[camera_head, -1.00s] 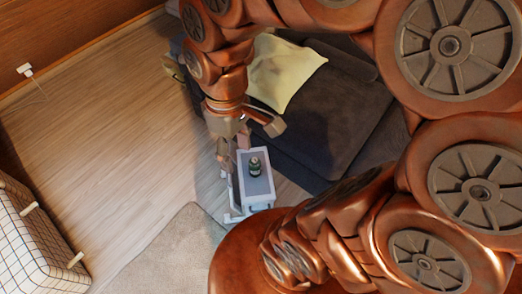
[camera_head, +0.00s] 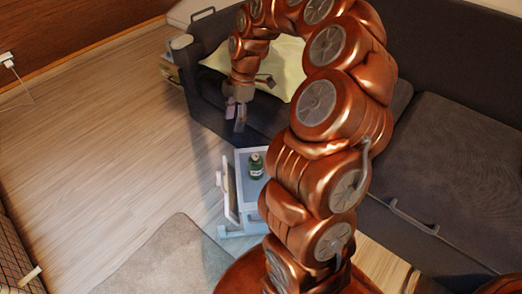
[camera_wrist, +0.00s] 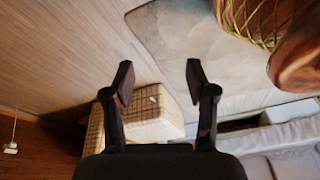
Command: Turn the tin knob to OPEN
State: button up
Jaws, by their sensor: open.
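A small dark green container (camera_head: 256,166) with a pale label, possibly the tin, stands upright on a small white and blue-grey cart (camera_head: 240,235). No knob or OPEN mark can be made out on it. My gripper (camera_head: 238,118) hangs up and to the left of the container in the head view, apart from it, in front of the sofa. In the wrist view my gripper (camera_wrist: 160,76) has its two dark fingers spread with nothing between them. The container cannot be made out in the wrist view.
A dark sofa (camera_head: 440,130) with a pale yellow cushion (camera_head: 285,65) and a metal handle (camera_head: 408,220) stands behind the cart. A grey rug (camera_head: 165,265) lies in front. A checked basket (camera_wrist: 140,120) shows in the wrist view. Wooden floor (camera_head: 110,130) at left is clear.

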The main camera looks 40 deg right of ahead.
jog(key=n+b, duration=0.2)
jog(key=b, duration=0.4)
send_near(256, 154)
notch_tip(256, 154, down, 2)
jog(key=shift+a+b+x, duration=0.15)
jog(key=shift+b+x, duration=0.55)
jog(key=shift+x, duration=1.2)
jog(key=shift+a+b+x, duration=0.1)
jog(key=shift+b+x, duration=0.55)
jog(key=shift+x, duration=1.3)
jog(key=shift+s+r, duration=0.1)
jog(key=shift+r, duration=0.05)
jog(key=shift+c, duration=0.2)
grip_shut()
jog(key=c, duration=0.7)
grip_release()
jog(key=shift+c, duration=1.2)
